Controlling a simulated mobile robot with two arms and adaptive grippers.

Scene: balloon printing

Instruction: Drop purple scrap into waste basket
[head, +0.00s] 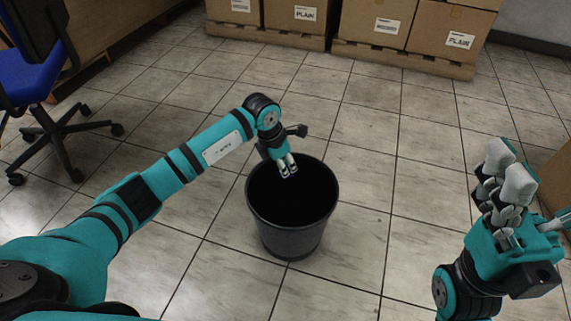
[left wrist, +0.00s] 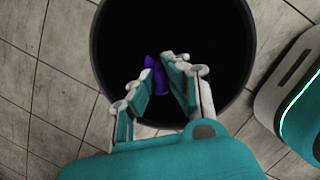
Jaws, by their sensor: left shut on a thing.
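The waste basket (head: 292,235) is a round, dark, open-topped bin standing upright on the tiled floor. Its dark rim also shows in the left wrist view (left wrist: 247,28). My left gripper (head: 288,174) is over the basket's opening, pointing down. In the left wrist view, my left gripper (left wrist: 164,62) is shut on the purple scrap (left wrist: 157,72), a small piece between its fingertips. The scrap is mostly hidden by the fingers and is too small to make out in the head view. My right gripper (head: 509,170) is raised at the right, away from the basket, with nothing visible in it.
Cardboard boxes (head: 385,25) labelled "PLAIN" and others stand on pallets at the back. A blue office chair (head: 28,82) with a wheeled base is at the left. A wooden desk (head: 110,30) is behind it. The tiled floor around the basket is clear.

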